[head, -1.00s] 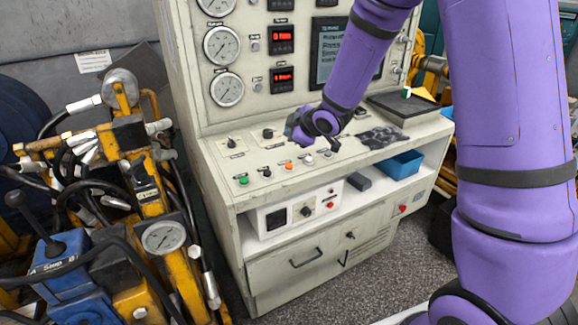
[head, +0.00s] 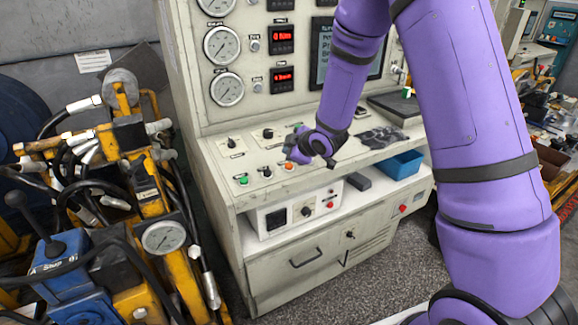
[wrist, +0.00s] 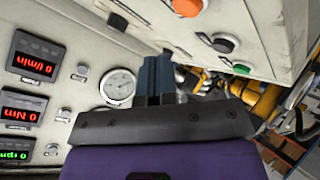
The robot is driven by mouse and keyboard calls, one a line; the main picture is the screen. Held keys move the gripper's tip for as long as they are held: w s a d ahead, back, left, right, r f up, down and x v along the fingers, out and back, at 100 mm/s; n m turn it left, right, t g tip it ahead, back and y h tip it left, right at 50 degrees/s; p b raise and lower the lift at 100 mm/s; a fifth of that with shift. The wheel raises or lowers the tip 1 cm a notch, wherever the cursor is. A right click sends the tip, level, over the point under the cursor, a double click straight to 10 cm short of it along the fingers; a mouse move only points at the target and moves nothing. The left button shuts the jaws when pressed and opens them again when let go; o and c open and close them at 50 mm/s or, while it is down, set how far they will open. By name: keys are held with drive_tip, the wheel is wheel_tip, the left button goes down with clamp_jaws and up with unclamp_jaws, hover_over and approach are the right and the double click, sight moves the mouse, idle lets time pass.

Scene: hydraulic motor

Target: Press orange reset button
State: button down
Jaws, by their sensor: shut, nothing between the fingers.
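The orange button (head: 289,166) sits in the front row of the console's sloped panel, right of a black button (head: 267,173) and a green button (head: 244,181). The orange button also shows at the top edge of the wrist view (wrist: 187,6), partly cut off. My gripper (head: 291,152) hangs just above and behind the orange button in the head view; I cannot tell whether they touch. In the wrist view my gripper's dark fingers (wrist: 155,76) are shut and empty, pointing beside the row of buttons, with the orange button to their upper right.
The console (head: 235,155) carries knobs, gauges (head: 227,89) and red displays (head: 282,77). A white control box (head: 295,212) and a blue bin (head: 403,164) stand on the shelf below. Yellow machinery (head: 150,200) with hoses stands at the left.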

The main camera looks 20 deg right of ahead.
sight(289, 167)
drive_tip(key=shift+w+f, duration=0.2)
drive_tip(key=shift+f, duration=1)
drive_tip(key=shift+f, duration=0.1)
idle(1.1)
drive_tip(key=shift+f, duration=0.35)
drive_tip(key=shift+w+f, duration=0.1)
drive_tip(key=shift+f, duration=0.25)
idle(0.7)
idle(0.4)
drive_tip(key=shift+r, duration=0.8)
drive_tip(key=shift+s+r, duration=0.25)
drive_tip(key=shift+r, duration=1)
drive_tip(key=shift+s+r, duration=0.25)
drive_tip(key=shift+r, duration=0.95)
